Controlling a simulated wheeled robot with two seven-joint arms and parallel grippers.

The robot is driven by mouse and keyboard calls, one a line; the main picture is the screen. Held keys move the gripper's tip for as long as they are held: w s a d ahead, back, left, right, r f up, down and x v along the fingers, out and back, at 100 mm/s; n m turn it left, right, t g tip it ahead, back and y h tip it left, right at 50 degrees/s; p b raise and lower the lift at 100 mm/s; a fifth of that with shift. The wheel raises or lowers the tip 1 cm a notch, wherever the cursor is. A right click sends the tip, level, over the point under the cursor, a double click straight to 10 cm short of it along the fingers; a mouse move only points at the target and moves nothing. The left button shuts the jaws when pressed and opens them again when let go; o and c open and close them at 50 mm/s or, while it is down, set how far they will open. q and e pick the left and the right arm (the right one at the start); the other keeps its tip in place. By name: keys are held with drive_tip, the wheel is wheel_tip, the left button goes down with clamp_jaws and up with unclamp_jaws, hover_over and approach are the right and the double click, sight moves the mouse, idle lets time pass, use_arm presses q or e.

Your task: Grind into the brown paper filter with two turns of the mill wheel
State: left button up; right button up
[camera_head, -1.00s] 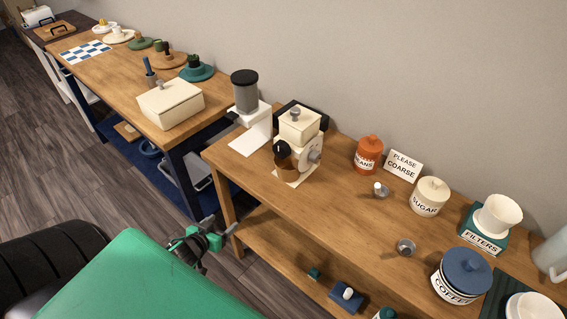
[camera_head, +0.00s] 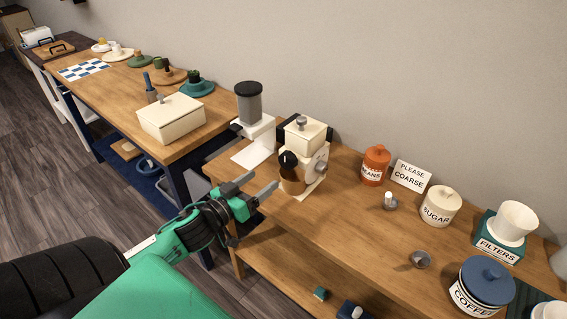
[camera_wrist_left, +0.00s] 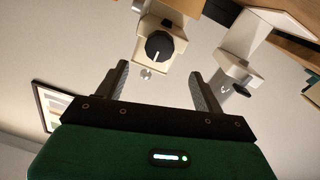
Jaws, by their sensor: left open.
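The cream mill (camera_head: 304,138) stands on the left part of the near wooden table, with a black round knob (camera_head: 288,160) on its front. A grey disc (camera_head: 321,167) is on its right side. I cannot tell which of these is the mill wheel. The brown paper filter (camera_head: 292,183) sits below the knob. My left gripper (camera_head: 265,180) is open and empty, just left of the filter and apart from the mill. In the left wrist view the black knob (camera_wrist_left: 159,47) shows beyond the gap between the open fingers (camera_wrist_left: 159,73). My right gripper is not in view.
A white machine with a grey canister (camera_head: 249,103) stands left of the mill. An orange beans jar (camera_head: 375,166), a "PLEASE COARSE" sign (camera_head: 411,176), sugar jar (camera_head: 440,206), filters holder (camera_head: 497,250) and coffee jar (camera_head: 482,285) stand to the right. The table's front edge is below my gripper.

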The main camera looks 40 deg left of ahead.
sight(285, 163)
use_arm(q)
drive_tip(key=w, duration=0.5)
drive_tip(key=w+d+p, duration=0.1)
drive_tip(key=w, duration=0.1)
drive_tip(key=shift+w+r, duration=0.1)
drive_tip(key=shift+w, duration=0.6)
drive_tip(key=shift+w+d, duration=0.1)
drive_tip(key=shift+w, duration=0.6)
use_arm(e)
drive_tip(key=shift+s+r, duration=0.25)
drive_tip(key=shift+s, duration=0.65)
use_arm(q)
drive_tip(key=c, duration=1)
drive_tip(key=shift+o, duration=0.2)
drive_tip(key=shift+p, duration=0.3)
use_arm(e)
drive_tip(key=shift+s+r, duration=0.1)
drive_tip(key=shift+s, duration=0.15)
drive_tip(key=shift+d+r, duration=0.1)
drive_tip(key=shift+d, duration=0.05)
